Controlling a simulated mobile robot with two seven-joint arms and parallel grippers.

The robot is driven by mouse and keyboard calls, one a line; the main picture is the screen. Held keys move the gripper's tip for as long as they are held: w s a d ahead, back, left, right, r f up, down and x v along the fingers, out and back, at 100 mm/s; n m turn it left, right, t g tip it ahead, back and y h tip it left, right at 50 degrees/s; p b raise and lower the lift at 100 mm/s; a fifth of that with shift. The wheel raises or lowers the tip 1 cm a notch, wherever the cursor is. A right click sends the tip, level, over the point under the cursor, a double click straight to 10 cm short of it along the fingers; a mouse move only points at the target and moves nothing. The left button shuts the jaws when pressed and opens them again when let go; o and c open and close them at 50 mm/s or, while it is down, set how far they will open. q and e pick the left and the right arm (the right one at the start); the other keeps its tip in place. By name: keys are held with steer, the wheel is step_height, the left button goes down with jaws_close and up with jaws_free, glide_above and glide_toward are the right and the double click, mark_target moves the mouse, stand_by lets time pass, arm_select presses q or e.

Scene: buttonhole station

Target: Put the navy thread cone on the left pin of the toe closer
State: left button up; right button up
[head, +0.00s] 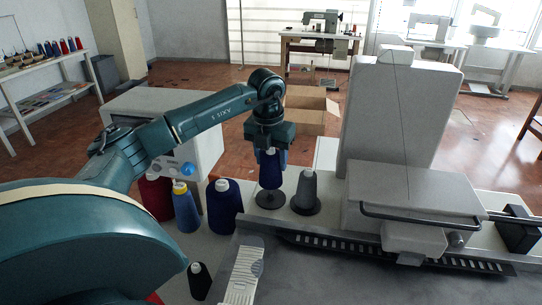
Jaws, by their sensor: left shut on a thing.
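My left gripper (270,150) points down and is shut on the top of a navy thread cone (271,174). The cone is upright, directly above the dark round base of the left pin (270,200) on the toe closer (394,188). Its lower edge appears slightly above that base; how far the pin reaches inside the cone is hidden. A grey thread cone (307,190) stands on the right-hand dark base beside it. My right gripper is not in view.
Several other cones stand at the left: dark red (153,196), blue with a yellow top (186,209), another navy one (225,208) and black (199,281). A pale ribbed piece (243,276) lies in front. An open cardboard box (307,108) is on the floor behind.

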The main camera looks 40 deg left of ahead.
mark_target(271, 173)
arm_select(q)
steer(key=shift+f+b, duration=1.1)
steer(key=shift+f, duration=0.85)
steer(key=shift+f+b, duration=0.3)
steer(key=shift+f, duration=0.2)
steer(key=o, duration=1.1)
steer(key=r, duration=0.4)
steer(key=s+r, duration=0.1)
steer(key=r, duration=0.8)
steer(key=shift+s+d+r, duration=0.1)
steer(key=shift+s+d, duration=0.15)
